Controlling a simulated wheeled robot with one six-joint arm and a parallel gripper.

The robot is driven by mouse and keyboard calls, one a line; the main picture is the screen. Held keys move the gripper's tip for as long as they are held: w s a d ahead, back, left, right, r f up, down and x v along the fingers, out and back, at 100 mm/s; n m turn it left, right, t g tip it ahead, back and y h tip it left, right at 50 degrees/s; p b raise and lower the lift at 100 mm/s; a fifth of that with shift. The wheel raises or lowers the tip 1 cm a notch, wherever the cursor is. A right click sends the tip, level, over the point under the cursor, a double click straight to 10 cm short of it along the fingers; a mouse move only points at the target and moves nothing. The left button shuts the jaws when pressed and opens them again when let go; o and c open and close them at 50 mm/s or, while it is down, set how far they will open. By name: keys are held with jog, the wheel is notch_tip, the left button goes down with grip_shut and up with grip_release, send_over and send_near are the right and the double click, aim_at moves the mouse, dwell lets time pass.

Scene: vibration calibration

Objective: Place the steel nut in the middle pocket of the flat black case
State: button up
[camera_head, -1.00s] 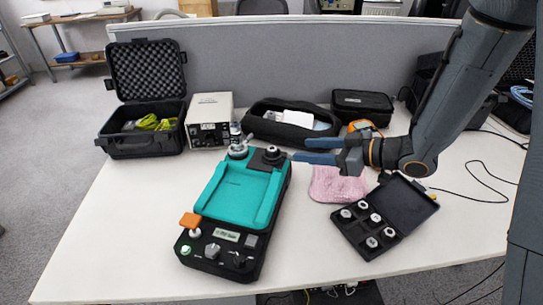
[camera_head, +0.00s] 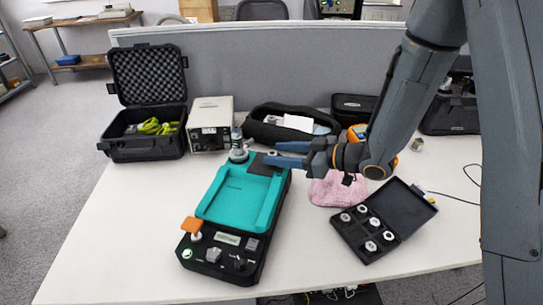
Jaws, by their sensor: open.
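A small steel piece (camera_head: 271,153), probably the steel nut, shows at the dark pad at the top of the teal-topped device (camera_head: 278,212). It is mostly hidden by my gripper (camera_head: 280,155), whose blue fingers are open and reach in from the right, around or just above it. I cannot tell whether they touch it. The flat black case (camera_head: 345,238) lies open at the right, its lid at the right side. Several nuts (camera_head: 388,235) sit in its pockets. The pocket in the middle of the left row (camera_head: 358,231) looks empty.
A metal post (camera_head: 238,150) stands on the device's top left, close to my fingers. A pink cloth (camera_head: 333,190) lies between device and case. Behind are a black pouch (camera_head: 262,131), a white instrument (camera_head: 209,140) and an open hard case (camera_head: 148,147). The front table is clear.

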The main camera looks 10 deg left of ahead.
jog(key=shift+c, duration=0.3)
jog(key=c, duration=1.1)
jog(key=shift+r, duration=0.1)
